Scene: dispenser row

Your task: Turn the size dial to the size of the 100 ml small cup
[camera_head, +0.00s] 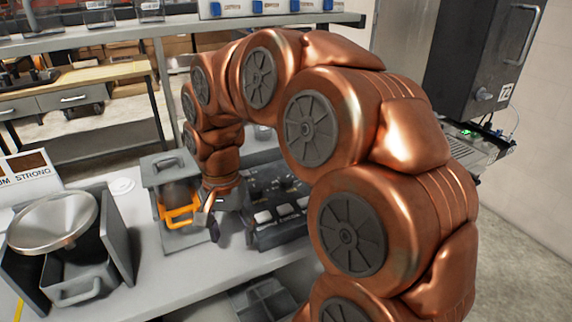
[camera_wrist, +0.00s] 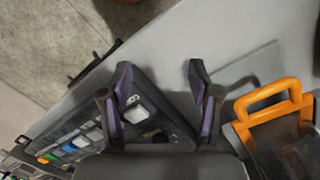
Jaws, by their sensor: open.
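A dark control panel (camera_head: 283,212) with several pale buttons lies on the grey counter, partly hidden behind my arm. In the wrist view the panel (camera_wrist: 82,140) shows white, blue, green and orange buttons at the lower left. I cannot make out the size dial for sure in either view. I cannot pick out a 100 ml small cup. My gripper (camera_head: 226,212) points down beside the left end of the panel. In the wrist view my gripper (camera_wrist: 159,76) is open and empty, its left finger over the panel's edge, its right finger over the counter.
A container with an orange handle (camera_head: 180,214) stands in a grey frame just left of my gripper; the handle (camera_wrist: 270,104) is close at right in the wrist view.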

